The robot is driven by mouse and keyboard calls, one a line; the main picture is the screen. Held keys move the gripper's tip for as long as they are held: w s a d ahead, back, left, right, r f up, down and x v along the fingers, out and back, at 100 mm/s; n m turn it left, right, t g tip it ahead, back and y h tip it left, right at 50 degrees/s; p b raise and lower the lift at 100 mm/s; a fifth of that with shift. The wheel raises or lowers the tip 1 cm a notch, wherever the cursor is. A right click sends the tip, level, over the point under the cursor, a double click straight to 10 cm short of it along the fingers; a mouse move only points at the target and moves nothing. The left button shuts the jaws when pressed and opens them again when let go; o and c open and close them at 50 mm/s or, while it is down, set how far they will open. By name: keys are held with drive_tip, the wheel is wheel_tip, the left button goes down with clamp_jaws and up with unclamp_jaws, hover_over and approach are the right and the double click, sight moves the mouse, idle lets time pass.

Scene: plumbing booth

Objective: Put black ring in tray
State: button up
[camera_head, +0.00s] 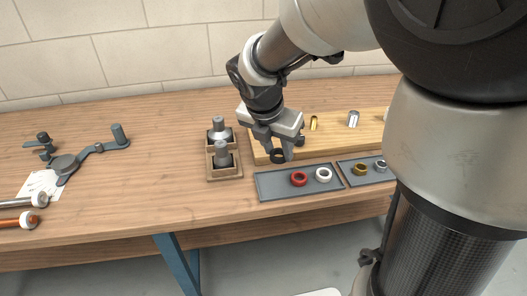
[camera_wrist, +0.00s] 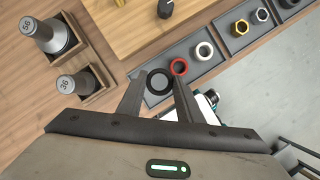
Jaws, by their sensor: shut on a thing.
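The black ring (camera_wrist: 158,82) is between the two fingers of my gripper (camera_wrist: 160,86), which is shut on it. In the head view the black ring (camera_head: 277,156) hangs below my gripper (camera_head: 279,153), near the front edge of the wooden board. The grey tray (camera_head: 270,187) lies just in front of it, with a red ring (camera_head: 299,179) and a white ring (camera_head: 323,174) in it. In the wrist view the tray (camera_wrist: 198,72) shows behind the black ring, beside the red ring (camera_wrist: 180,67). The ring's height above the tray is hard to tell.
A second tray (camera_head: 346,174) at right holds a gold nut (camera_head: 360,169) and a silver one. The wooden board (camera_head: 335,138) carries upright brass and silver pieces. A wooden holder (camera_head: 225,176) with two grey weights stands left of my gripper. The tray's left part is free.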

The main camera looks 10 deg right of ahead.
wheel_tip(320, 180, down, 9)
drive_tip(key=b, duration=0.3)
drive_tip(key=shift+f, duration=0.1)
drive_tip(key=shift+f, duration=0.15)
drive_tip(key=o, duration=0.7)
